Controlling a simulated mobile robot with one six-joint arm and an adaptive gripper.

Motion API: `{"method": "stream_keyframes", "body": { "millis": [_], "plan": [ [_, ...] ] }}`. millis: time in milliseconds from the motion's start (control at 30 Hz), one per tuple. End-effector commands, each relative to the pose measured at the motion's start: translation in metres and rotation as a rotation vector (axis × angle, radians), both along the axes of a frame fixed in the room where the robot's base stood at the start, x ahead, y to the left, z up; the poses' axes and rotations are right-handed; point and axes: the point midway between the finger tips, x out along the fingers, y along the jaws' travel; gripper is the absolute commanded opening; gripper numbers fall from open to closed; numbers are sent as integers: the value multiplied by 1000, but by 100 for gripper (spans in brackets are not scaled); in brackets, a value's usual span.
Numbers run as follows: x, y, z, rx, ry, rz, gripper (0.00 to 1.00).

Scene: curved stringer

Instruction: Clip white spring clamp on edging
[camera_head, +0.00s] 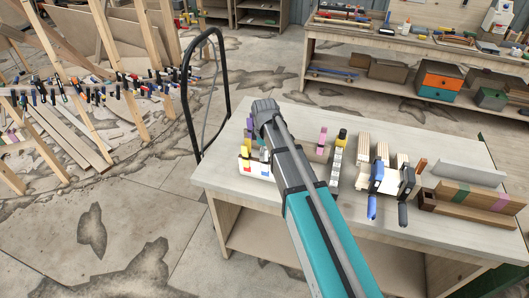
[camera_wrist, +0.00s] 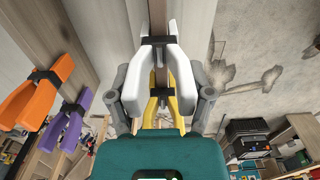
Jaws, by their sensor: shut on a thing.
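In the wrist view the white spring clamp (camera_wrist: 132,92) stands between the two grey fingers of my gripper (camera_wrist: 160,92), which is shut on it. Its jaws point up and spread on either side of a narrow brown wooden strip (camera_wrist: 158,18). I cannot tell whether the jaws touch the strip. A yellow clamp (camera_wrist: 186,112) shows just behind the white one, partly covered. An orange clamp (camera_wrist: 28,102) and a purple clamp (camera_wrist: 66,132) sit to the left, beside a pale wooden board (camera_wrist: 82,30).
Wooden frames with many coloured clamps (camera_head: 90,92) stand at left. A second bench (camera_head: 330,85) is at the back. Open floor (camera_head: 130,215) lies at lower left.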

Motion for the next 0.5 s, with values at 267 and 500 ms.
{"method": "stream_keyframes", "body": {
  "millis": [267, 500],
  "plan": [
    [0, 0, 0, 0, 0, 0, 100],
    [0, 0, 0, 0, 0, 0, 100]
  ]
}}
